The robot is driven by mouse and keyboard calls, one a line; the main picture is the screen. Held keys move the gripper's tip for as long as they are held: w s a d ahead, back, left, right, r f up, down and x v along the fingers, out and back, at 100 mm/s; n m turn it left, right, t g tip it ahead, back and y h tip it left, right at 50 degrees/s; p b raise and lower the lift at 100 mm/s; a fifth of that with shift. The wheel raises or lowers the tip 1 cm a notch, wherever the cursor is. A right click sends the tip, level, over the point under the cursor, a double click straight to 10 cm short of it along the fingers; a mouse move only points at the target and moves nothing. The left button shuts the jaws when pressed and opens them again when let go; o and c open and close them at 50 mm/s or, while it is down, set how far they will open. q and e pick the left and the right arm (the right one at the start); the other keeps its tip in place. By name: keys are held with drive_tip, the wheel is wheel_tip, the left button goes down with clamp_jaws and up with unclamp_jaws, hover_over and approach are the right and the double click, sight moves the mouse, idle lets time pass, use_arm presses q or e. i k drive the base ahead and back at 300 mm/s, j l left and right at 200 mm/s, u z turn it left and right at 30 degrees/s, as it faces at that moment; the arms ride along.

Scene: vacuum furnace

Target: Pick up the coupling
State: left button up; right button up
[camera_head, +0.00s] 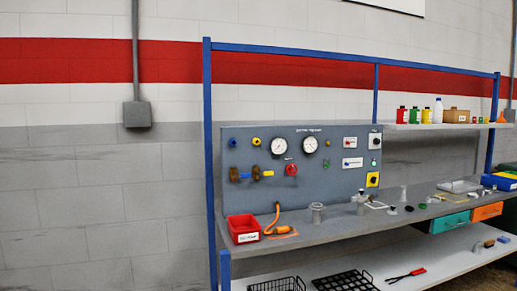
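Neither of my grippers is in view. Which thing is the coupling I cannot tell for sure. A grey flanged metal cylinder (317,214) stands upright on the workbench (345,229), right of an orange hose piece. A smaller metal fitting (361,203) stands further right on the bench. Several small dark and metal parts lie near it, such as a dark-topped piece (391,210). They are too small to make out.
A red bin (243,229) and orange hose (276,227) sit at the bench's left end. A gauge panel (300,160) stands behind. Black wire baskets (345,281) and a red-handled tool (408,275) lie on the lower shelf. Blue posts (208,150) frame the bench.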

sight(283, 228)
drive_tip(key=i+l+u, duration=0.45)
drive_tip(key=i+l, duration=0.25)
